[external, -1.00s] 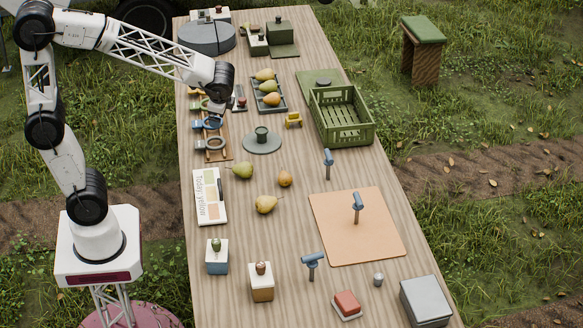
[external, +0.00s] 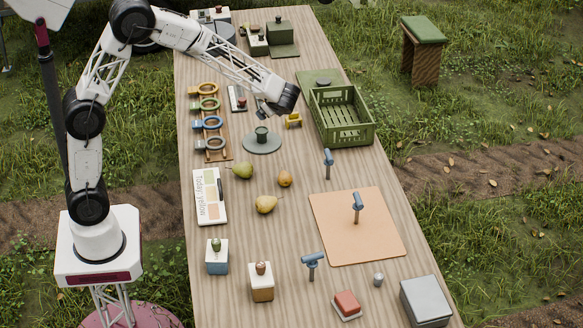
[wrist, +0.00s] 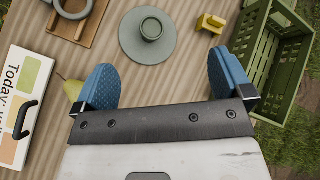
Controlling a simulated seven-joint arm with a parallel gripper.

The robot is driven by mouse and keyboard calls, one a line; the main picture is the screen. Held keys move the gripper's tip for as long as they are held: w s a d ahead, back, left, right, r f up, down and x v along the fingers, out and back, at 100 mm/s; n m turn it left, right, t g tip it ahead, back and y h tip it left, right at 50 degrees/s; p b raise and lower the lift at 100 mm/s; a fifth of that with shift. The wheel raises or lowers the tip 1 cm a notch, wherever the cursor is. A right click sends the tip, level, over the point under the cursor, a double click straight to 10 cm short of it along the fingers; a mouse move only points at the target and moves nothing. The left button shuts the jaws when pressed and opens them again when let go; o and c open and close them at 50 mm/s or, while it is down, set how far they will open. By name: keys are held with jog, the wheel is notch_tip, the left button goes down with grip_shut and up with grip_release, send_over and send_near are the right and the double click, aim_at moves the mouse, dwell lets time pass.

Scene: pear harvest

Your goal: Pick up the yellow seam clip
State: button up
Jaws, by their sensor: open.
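The yellow seam clip (external: 293,119) is a small, blocky yellow piece lying on the wooden table, left of the green crate and right of a round grey plate. It also shows in the wrist view (wrist: 210,22), near the top and beyond my right-hand finger. My gripper (external: 264,108) hangs above the table, to the left of the clip and over the plate area. In the wrist view my two blue fingers (wrist: 161,62) are spread wide with nothing between them. The clip is apart from both fingers.
The green crate (external: 352,140) stands close to the right of the clip. The grey plate (external: 262,150) holds a small dark cup (external: 262,132). A rack of coloured rings (external: 220,146) lies left, and loose pears (external: 266,204) lie nearer the front.

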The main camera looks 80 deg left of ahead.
jog(key=w+a+f+m+y, duration=0.2)
jog(key=w+a+f+m, duration=0.1)
jog(key=w+a+f, duration=0.45)
jog(key=m+y, duration=0.2)
jog(key=m, duration=0.1)
send_near(295, 120)
jog(key=x, duration=0.4)
jog(key=shift+s+a+f, duration=0.15)
jog(key=shift+a, duration=0.1)
jog(key=shift+x, duration=1.35)
jog(key=shift+x, duration=2.55)
